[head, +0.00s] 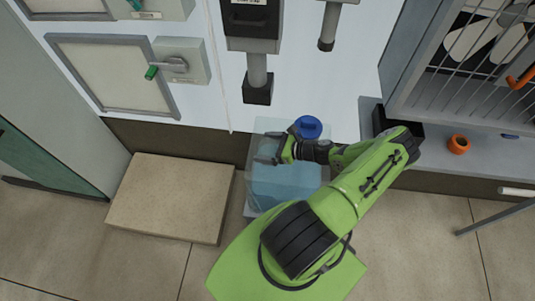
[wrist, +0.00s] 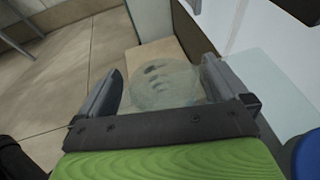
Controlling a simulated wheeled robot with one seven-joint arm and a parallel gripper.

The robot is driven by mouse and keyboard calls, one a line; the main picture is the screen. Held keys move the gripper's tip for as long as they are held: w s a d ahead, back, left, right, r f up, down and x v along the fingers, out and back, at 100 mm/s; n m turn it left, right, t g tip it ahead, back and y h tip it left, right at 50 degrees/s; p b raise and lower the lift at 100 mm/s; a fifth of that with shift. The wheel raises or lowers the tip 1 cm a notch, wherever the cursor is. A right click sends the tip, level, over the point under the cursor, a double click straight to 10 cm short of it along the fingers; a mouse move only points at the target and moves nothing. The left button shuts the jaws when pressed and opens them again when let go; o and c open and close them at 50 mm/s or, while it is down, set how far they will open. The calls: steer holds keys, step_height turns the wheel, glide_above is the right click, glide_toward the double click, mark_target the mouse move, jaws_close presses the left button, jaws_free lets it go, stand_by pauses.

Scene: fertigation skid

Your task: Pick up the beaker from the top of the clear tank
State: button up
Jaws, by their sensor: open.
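The clear tank (head: 285,190) holds bluish liquid and stands against the wall below my arm; its blue cap (head: 308,127) is on top, and the cap also shows in the wrist view (wrist: 307,155). My gripper (head: 262,148) is over the left part of the tank top. In the wrist view my gripper (wrist: 160,68) is open. A round, see-through beaker (wrist: 165,85) shows between its two fingers, closer to the right finger and partly overlapped by it. Contact cannot be told. In the head view the beaker cannot be made out clearly.
A beige slab (head: 172,198) lies on the floor left of the tank. A grey device with a black-ended pipe (head: 257,85) hangs on the wall above. An orange ring (head: 459,144) sits on the ledge at right, below a barred fan guard (head: 475,55).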

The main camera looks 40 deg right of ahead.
steer(key=shift+x, duration=0.9)
steer(key=shift+s, duration=0.1)
steer(key=c, duration=1)
